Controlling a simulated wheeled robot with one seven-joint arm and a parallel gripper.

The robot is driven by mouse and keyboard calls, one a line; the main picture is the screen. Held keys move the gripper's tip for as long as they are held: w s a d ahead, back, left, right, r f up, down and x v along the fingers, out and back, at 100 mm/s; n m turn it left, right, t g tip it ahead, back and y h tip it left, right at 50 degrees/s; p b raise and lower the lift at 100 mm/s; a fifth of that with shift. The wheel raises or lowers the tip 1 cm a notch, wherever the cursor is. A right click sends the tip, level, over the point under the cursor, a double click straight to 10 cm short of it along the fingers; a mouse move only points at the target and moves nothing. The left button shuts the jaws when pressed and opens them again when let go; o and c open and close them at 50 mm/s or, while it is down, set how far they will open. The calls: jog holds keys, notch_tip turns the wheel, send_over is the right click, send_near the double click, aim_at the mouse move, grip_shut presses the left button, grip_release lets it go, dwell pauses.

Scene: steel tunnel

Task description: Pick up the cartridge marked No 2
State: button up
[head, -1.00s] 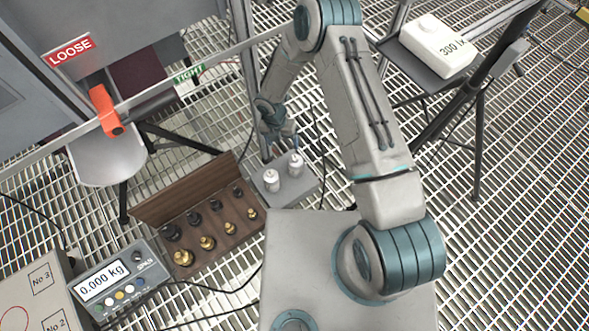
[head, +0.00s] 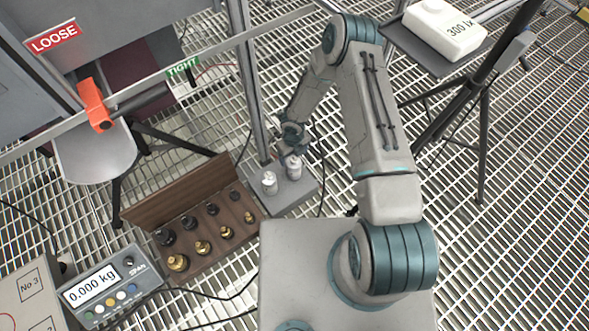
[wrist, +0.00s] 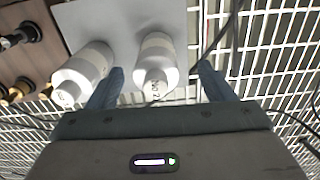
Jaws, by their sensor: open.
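Two white cartridges stand on a small grey plate (head: 297,192). The right one (head: 293,167) carries lettering on its end that looks like No 2 in the wrist view (wrist: 155,70). The left one (head: 269,184) has lettering too small to read for sure; it also shows in the wrist view (wrist: 82,73). My gripper (wrist: 157,84) is open, with one blue finger on each side of the right cartridge. The left finger lies between the two cartridges. I cannot tell whether either finger touches. In the head view the gripper is just above the right cartridge, its fingers partly hidden.
A wooden box with several dark and brass weights (head: 205,232) stands left of the plate. A scale (head: 103,287) reads 0.000 kg. A tripod shelf holds a white 300 lx box (head: 445,30). A metal post (head: 248,85) rises behind the plate.

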aim_at(294, 165)
jog(key=f+b, duration=0.1)
jog(key=f, duration=0.1)
jog(key=s+f+b, duration=0.1)
jog(key=f, duration=0.2)
jog(key=shift+s+f+b, duration=0.1)
jog(key=shift+s+b, duration=0.05)
jog(key=shift+b, duration=0.2)
jog(key=shift+f, duration=0.5)
jog(key=shift+r, duration=0.1)
jog(key=c, duration=1.5)
jog(key=shift+c, duration=0.4)
jog(key=shift+r, duration=0.1)
